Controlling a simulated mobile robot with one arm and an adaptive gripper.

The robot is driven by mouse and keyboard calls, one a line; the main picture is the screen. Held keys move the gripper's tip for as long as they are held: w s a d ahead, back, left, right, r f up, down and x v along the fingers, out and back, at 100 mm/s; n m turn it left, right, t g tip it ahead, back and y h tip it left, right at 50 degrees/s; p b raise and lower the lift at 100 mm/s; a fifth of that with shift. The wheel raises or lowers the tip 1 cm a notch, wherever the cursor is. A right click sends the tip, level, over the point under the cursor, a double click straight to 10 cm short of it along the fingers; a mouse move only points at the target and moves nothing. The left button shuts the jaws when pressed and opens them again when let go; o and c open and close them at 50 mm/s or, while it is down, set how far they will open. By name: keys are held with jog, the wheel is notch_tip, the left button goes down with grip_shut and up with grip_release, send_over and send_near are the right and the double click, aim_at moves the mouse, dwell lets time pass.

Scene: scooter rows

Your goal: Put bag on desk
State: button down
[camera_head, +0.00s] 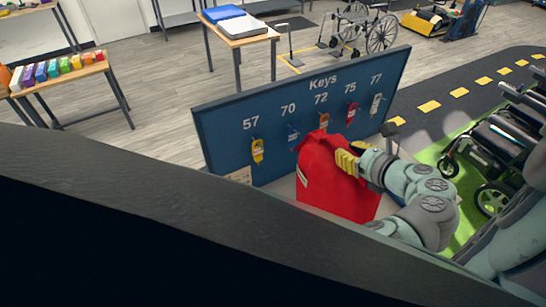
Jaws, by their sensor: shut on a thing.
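A red bag (325,182) with a small white label hangs or stands in front of the blue key board (225,125), upright. My gripper (350,158), with yellow finger pads, is shut on the bag's upper right part. My grey-green arm reaches in from the lower right. The bag covers part of the board's lower middle. A pale surface (285,187) shows beside the bag below the board, likely the desk; whether the bag touches it I cannot tell. A dark curved shape in the foreground hides the lower left.
Keys hang on the board under numbers, including a yellow tag (257,150). A wooden table (240,38) with a blue folder stands behind. A shelf with colored boxes (62,70) is at left. Wheelchairs (500,150) stand at right on green floor.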

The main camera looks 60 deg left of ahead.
jog(key=shift+w+d+f+p, duration=0.1)
jog(key=shift+f+p, duration=0.3)
jog(key=shift+f, duration=0.7)
jog(key=c, duration=1)
grip_release()
jog(key=shift+f, duration=0.15)
jog(key=shift+c, duration=0.2)
notch_tip(320, 180, up, 4)
jog(key=b, duration=0.3)
send_over(372, 195)
jog(key=shift+p+v, duration=0.6)
jog(key=shift+v, duration=0.55)
jog(key=shift+f, duration=0.1)
